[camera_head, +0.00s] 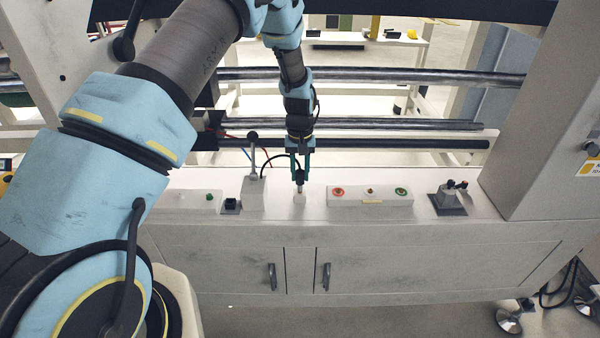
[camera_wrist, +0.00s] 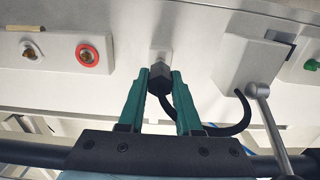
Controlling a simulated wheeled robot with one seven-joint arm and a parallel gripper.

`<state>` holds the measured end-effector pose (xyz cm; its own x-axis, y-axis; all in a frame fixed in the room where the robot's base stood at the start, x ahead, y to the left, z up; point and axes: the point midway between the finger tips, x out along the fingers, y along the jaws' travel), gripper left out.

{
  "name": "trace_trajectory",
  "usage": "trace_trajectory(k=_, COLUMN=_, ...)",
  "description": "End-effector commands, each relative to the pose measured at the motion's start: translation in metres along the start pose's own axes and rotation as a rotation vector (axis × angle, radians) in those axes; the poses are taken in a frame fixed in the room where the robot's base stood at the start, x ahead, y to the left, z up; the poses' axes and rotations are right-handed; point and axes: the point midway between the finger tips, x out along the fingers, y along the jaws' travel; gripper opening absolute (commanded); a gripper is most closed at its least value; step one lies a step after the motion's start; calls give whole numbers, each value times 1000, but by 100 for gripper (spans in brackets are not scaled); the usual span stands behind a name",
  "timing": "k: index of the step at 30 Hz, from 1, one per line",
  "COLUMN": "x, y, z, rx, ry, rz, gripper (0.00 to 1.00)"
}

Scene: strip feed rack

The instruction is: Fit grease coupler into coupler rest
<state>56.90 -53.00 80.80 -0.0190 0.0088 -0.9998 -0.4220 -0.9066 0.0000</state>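The grease coupler is a short black piece with a black hose, in the wrist view (camera_wrist: 160,80) and in the head view (camera_head: 299,177). My gripper's two green fingers (camera_wrist: 161,76) stand on either side of it and appear shut on it. In the head view my gripper (camera_head: 300,172) points down over the bench top. A small pale block (camera_head: 299,198), which looks like the coupler rest, is directly below the coupler; it also shows beyond the coupler in the wrist view (camera_wrist: 160,56). Whether the coupler touches or sits in it I cannot tell.
A grey box with a ball-topped lever (camera_head: 253,190) stands close to the left, and the hose arcs from it. A button panel (camera_head: 370,195) is close to the right. A small black block (camera_head: 230,204) and a dark fixture (camera_head: 447,200) stand farther out. Horizontal rollers (camera_head: 370,125) run behind.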

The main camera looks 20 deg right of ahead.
Motion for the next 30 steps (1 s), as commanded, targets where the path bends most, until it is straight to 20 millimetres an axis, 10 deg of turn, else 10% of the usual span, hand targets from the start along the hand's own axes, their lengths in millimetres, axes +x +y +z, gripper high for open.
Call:
trace_trajectory(k=8, x=0, y=0, z=0, rx=0, ry=-1, rz=0, gripper=66)
trace_trajectory(k=19, x=-6, y=0, z=0, rx=0, ry=0, rz=0, gripper=67)
trace_trajectory(k=30, x=-72, y=1, z=-1, rx=1, ry=4, rz=1, gripper=67)
